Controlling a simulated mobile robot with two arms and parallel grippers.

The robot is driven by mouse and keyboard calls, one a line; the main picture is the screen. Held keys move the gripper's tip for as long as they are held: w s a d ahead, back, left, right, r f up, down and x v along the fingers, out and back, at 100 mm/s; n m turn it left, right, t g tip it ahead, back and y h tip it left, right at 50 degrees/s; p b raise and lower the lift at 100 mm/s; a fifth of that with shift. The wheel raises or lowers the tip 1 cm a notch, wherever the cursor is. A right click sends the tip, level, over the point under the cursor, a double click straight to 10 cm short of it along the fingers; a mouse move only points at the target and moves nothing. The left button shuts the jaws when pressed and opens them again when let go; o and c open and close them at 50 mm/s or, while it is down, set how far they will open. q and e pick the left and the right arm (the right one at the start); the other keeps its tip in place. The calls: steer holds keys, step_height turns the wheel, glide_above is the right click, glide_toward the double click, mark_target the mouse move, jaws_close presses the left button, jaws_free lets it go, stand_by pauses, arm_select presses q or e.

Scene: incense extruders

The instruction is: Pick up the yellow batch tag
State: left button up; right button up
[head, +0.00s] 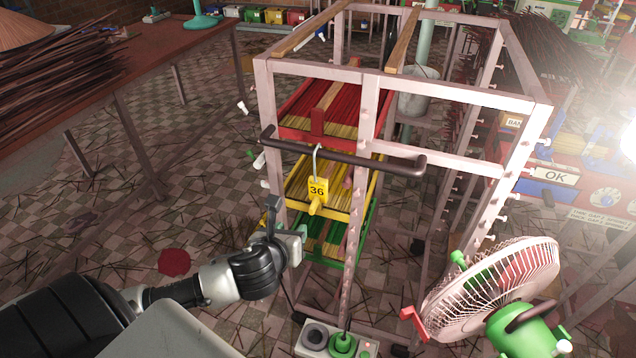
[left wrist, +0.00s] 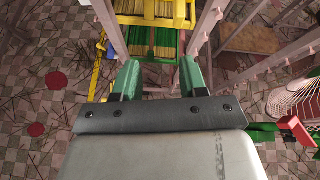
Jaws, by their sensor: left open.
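The yellow batch tag (head: 317,189), marked 36, hangs upright from a thin hook on the dark handle bar (head: 345,154) at the front of the rack. My left gripper (head: 287,232) is below and to the left of the tag in the head view, apart from it. Its green-tipped fingers are spread with nothing between them, as the left wrist view (left wrist: 160,74) also shows. I cannot make out the tag clearly in the left wrist view. My right gripper is not in view.
The metal rack (head: 262,100) holds a red tray (head: 300,134), a yellow tray (head: 342,215) and a green tray (head: 362,228) with sticks. A fan (head: 490,290) stands at the lower right. A pedal-like box (head: 313,338) lies at the bottom. The tiled floor left is mostly open, with scattered sticks.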

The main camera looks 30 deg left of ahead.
mark_target(311, 207)
arm_select(q)
step_height(311, 207, up, 4)
steer(key=m, duration=0.2)
steer(key=shift+t, duration=0.3)
steer(key=shift+w+d+p+x, duration=0.1)
steer(key=shift+d+p+x, duration=0.2)
steer(key=shift+x, duration=1.35)
steer(key=shift+w+d+p+x, duration=0.1)
steer(key=shift+d+x, duration=0.25)
steer(key=shift+x, duration=1.3)
steer(key=shift+w+d+p+x, duration=0.15)
steer(key=shift+d+x, duration=0.2)
steer(key=shift+x, duration=1.25)
steer(key=shift+s, duration=0.1)
steer(key=shift+c, duration=0.3)
jaws_close()
